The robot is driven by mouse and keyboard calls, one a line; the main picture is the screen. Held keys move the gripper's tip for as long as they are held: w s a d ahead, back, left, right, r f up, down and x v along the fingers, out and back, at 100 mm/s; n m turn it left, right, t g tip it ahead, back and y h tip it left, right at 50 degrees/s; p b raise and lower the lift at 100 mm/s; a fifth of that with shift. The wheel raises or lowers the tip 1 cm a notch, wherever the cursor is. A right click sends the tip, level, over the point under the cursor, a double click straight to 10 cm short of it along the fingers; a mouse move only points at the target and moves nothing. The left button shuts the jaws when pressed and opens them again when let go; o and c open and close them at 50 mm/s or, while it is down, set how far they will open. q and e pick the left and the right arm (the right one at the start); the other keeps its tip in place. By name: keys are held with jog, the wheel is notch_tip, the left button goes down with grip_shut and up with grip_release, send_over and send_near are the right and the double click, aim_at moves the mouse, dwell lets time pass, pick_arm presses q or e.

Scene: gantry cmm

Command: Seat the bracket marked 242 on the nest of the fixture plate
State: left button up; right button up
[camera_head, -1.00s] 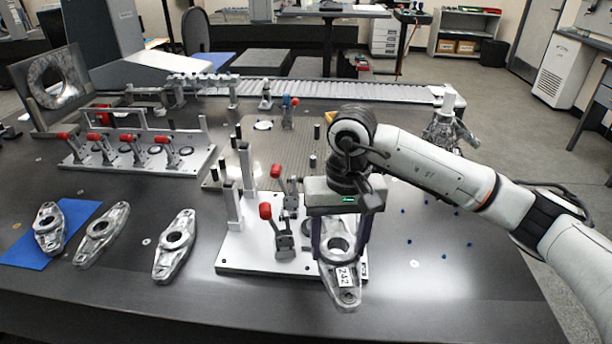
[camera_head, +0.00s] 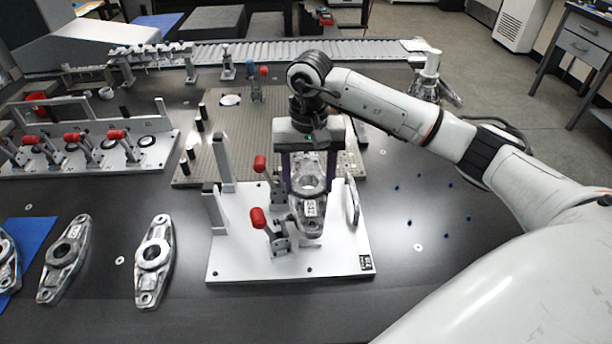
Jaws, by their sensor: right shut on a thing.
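The bracket is over the middle of the white fixture plate (camera_head: 340,258), long axis pointing toward the camera. It hides the nest below it, and I cannot tell whether it touches the plate. Two red-handled clamps (camera_head: 258,217) stand just left of the bracket, with upright posts (camera_head: 222,165) further left. My left gripper is not in view.
More brackets (camera_head: 154,260) lie at the left on the dark table, one on a blue mat (camera_head: 38,236). Another fixture with several red clamps (camera_head: 88,158) stands at the back left. A perforated plate (camera_head: 212,118) lies behind. The table right of the fixture plate is mostly clear.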

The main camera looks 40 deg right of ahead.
aim_at(308, 199)
jog(key=shift+f+b, duration=0.65)
jog(key=shift+f, duration=0.45)
jog(key=shift+w+f+b, duration=0.1)
jog(key=shift+f+b, duration=0.55)
jog(key=shift+f, duration=0.45)
jog(key=shift+f+b, duration=0.5)
jog(key=shift+f, duration=0.35)
pick_arm(q)
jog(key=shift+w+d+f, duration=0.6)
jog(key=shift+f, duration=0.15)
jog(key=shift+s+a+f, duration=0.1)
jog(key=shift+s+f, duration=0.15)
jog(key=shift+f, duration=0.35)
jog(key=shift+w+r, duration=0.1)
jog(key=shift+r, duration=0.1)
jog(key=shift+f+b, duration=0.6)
jog(key=shift+b, duration=0.1)
pick_arm(e)
jog(key=shift+f, duration=0.4)
pick_arm(q)
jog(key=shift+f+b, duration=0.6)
jog(key=shift+b, duration=0.15)
pick_arm(e)
jog(key=shift+f, duration=0.95)
